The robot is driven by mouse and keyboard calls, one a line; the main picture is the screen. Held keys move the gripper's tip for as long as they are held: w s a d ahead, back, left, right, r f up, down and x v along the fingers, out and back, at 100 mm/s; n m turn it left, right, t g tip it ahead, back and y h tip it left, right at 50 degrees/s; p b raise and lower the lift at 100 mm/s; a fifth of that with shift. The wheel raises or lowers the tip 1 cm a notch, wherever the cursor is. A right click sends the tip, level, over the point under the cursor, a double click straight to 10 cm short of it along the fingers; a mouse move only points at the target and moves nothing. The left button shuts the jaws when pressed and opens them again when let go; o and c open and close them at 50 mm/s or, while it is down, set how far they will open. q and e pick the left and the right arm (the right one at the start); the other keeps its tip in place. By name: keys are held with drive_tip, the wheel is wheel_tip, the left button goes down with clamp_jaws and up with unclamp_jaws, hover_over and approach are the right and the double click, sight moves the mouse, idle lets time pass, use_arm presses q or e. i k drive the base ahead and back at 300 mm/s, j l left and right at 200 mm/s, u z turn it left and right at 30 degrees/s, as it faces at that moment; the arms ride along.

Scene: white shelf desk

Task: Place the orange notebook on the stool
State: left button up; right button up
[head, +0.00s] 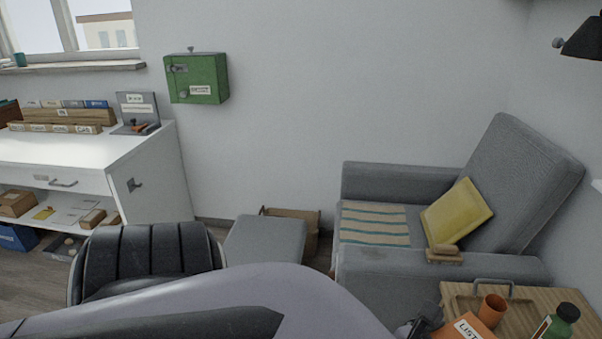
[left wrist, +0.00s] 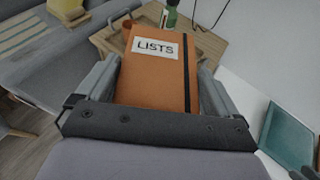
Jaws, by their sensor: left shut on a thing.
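The orange notebook, labelled LISTS, fills the middle of the left wrist view (left wrist: 158,85), with a dark elastic band along its right side. My left gripper (left wrist: 157,95) is shut on it, one finger at each side. In the head view, part of the notebook (head: 466,329) shows at the bottom edge, in front of the wooden side table; I cannot tell whether it touches the table. A low grey upholstered block, which looks like the stool (head: 266,238), stands left of the armchair, its top bare. My own arm hides its lower front. My right gripper is not in view.
The wooden side table (head: 545,299) holds an orange cup (head: 491,309) and a green bottle (head: 560,322). The grey armchair (head: 385,182) has a yellow cushion (head: 457,213).

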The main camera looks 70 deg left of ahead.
sight(256, 242)
drive_tip(key=j+u, duration=0.55)
drive_tip(key=i+j+u, duration=0.35)
drive_tip(key=j, duration=0.3)
drive_tip(key=i+j, duration=0.15)
drive_tip(key=j, duration=0.2)
drive_tip(key=i+j+u, duration=0.1)
drive_tip(key=j, duration=0.3)
drive_tip(key=i+j, duration=0.15)
drive_tip(key=j, duration=0.2)
drive_tip(key=i+j+u, duration=0.1)
drive_tip(key=j, duration=0.3)
